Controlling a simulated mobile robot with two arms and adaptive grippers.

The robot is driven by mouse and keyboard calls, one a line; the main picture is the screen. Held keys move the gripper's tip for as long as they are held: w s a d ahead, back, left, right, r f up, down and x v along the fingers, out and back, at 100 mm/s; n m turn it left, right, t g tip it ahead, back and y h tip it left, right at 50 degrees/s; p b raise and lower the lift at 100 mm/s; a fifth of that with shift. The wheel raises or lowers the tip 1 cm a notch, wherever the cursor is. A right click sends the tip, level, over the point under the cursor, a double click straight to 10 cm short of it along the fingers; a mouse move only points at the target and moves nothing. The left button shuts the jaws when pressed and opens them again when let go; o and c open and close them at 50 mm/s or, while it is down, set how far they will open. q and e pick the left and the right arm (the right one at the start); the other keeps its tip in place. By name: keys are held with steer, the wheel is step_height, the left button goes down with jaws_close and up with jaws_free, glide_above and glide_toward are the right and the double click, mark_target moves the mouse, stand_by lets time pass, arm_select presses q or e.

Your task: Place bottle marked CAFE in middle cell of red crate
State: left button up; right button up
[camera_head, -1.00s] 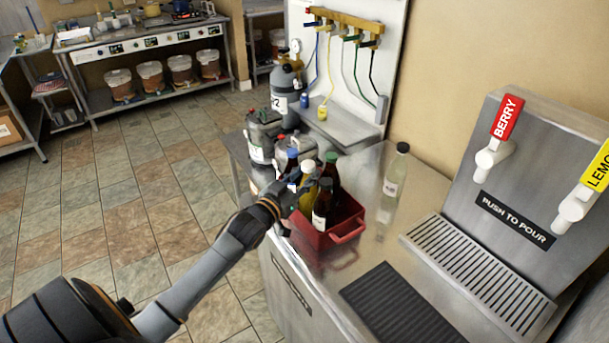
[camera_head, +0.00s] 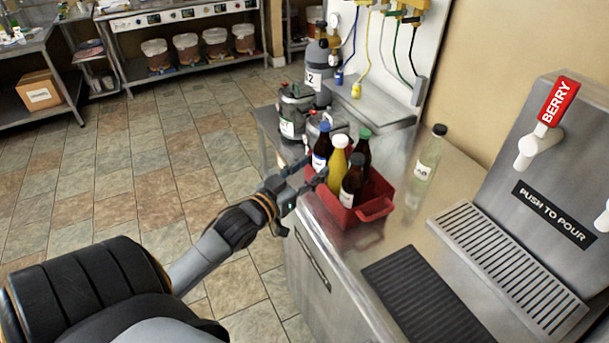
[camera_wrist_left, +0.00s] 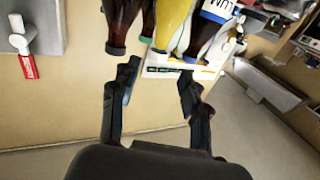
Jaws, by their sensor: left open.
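A red crate (camera_head: 372,213) stands on the steel counter and holds several bottles: a dark one with a blue cap (camera_head: 320,158), a yellow one with a white cap (camera_head: 338,172), a dark one with a green cap (camera_head: 364,148) and a brown one with a black cap (camera_head: 351,187). In the left wrist view a dark bottle's label (camera_wrist_left: 217,10) shows "LUM". No label legibly reads CAFE. A pale bottle (camera_head: 427,165) stands outside the crate, its label unclear. My left gripper (camera_head: 313,173) is open and empty at the crate's left side, fingers pointing towards the bottles. The crate's middle cell is hidden.
A drink dispenser (camera_head: 540,190) with a drip grate (camera_head: 510,262) stands at the right. A black mat (camera_head: 412,290) lies in front of the crate. Grey canisters (camera_head: 293,112) stand behind it. The counter between crate and pale bottle is clear.

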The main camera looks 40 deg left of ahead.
arm_select(q)
steer(key=s+f+g, duration=0.3)
steer(key=s+f, duration=0.1)
steer(key=f, duration=0.9)
steer(key=s+f+g+y, duration=0.1)
steer(key=s+f+g, duration=0.3)
steer(key=f, duration=1)
steer(key=s+f+g, duration=0.2)
steer(key=s+f, duration=0.3)
steer(key=f, duration=0.8)
steer(key=s+d+f+g, duration=0.2)
steer(key=s+d+f, duration=0.2)
steer(key=s+f, duration=0.3)
steer(key=s+d+f+m+g+b, duration=0.1)
steer(key=s+d+f+g, duration=0.2)
steer(key=s, duration=0.9)
steer(key=s+d+f+m+g+h, duration=0.1)
steer(key=s+d+f+g, duration=0.2)
steer(key=s+d+f, duration=0.3)
steer(key=s+f, duration=0.4)
steer(key=f, duration=0.1)
steer(key=shift+d, duration=0.4)
